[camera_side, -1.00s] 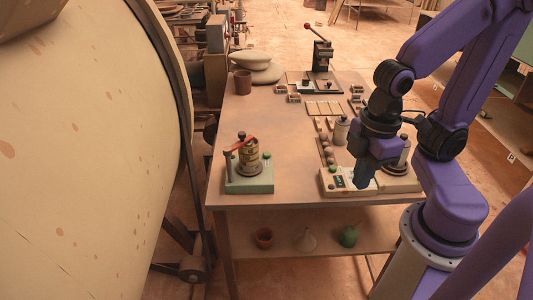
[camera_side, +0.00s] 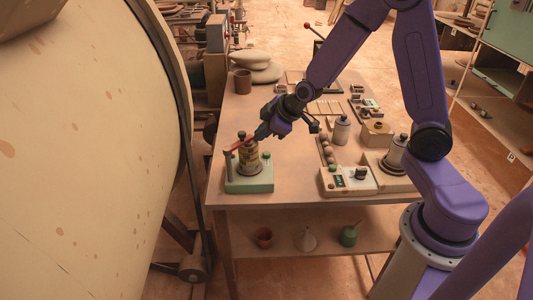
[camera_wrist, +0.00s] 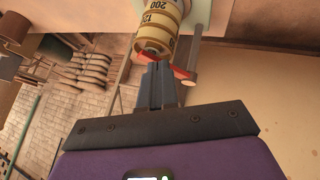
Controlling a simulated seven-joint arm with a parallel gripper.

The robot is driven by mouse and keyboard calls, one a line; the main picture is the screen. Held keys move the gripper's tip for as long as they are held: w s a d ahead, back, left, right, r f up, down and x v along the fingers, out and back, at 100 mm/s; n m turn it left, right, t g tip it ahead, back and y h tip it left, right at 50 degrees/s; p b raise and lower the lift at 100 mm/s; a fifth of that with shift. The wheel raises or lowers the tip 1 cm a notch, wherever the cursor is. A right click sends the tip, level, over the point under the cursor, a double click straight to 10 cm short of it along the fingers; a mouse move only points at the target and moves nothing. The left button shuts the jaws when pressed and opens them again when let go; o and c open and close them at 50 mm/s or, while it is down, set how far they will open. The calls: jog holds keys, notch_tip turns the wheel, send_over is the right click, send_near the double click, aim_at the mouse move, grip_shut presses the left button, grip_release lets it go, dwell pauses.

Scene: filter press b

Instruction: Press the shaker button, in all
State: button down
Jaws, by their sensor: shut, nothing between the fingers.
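The sieve shaker has a green base (camera_side: 249,184) and stands at the table's front left in the side view. A stack of brass sieves (camera_side: 249,160) sits on it, with a red lever (camera_side: 238,144) across the top. In the wrist view, the shut fingers (camera_wrist: 158,72) point at the sieves (camera_wrist: 161,28), next to the red lever (camera_wrist: 185,73). Contact cannot be told. The button is not clear there.
A pale box with a display (camera_side: 347,181) stands at the front right, beside a tan unit with a metal cylinder (camera_side: 397,152). The table between shaker and box is clear.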

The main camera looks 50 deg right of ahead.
jog(key=t+h, duration=0.2)
send_over(268, 154)
jog(key=f, duration=0.2)
jog(key=shift+r+m, duration=0.25)
jog(key=shift+m, duration=0.15)
jog(key=shift+f, duration=0.1)
jog(key=shift+f, duration=4.3)
jog(key=shift+f, duration=0.2)
jog(key=shift+f, duration=0.25)
jog(key=shift+s+f, duration=0.1)
jog(key=shift+f, duration=0.4)
jog(key=shift+r, duration=0.95)
